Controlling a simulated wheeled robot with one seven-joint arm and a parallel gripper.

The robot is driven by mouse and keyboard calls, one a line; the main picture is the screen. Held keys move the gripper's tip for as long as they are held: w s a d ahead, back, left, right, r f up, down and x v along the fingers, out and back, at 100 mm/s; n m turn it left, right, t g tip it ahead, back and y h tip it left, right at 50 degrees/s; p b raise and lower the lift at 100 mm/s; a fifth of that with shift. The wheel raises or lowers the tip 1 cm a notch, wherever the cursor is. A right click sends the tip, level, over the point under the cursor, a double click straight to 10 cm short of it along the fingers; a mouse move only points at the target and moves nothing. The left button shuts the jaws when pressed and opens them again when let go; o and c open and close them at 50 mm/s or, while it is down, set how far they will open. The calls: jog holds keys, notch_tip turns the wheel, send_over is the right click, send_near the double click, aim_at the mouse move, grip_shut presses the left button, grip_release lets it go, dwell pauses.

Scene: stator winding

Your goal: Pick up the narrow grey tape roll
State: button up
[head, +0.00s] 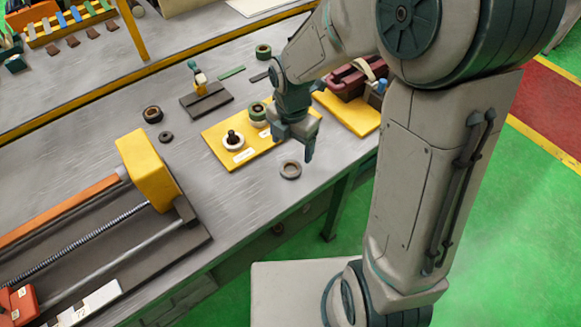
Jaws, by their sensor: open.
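A narrow grey tape roll (291,170) lies flat on the grey bench top, near the bench's front edge. It is a low ring with an open centre. My gripper (295,144) points down above the bench, just beyond the roll in the picture. Its fingers are apart with nothing visible between them. The roll lies just below the fingertips in the picture and looks clear of them. I cannot tell the exact height of the fingertips above the bench.
A dark roll (152,114) and small dark ring (166,137) lie left. A maroon case (356,78) stands behind right. A winding machine (150,170) fills the left.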

aim_at(289, 172)
notch_tip(289, 172, down, 3)
jog(key=shift+f, duration=0.1)
jog(key=f, duration=0.4)
jog(key=shift+s+a+f+p, duration=0.15)
jog(key=shift+s+a+p, duration=0.05)
jog(key=shift+a+p, duration=0.15)
jog(key=shift+f, duration=0.55)
jog(key=c, duration=1.1)
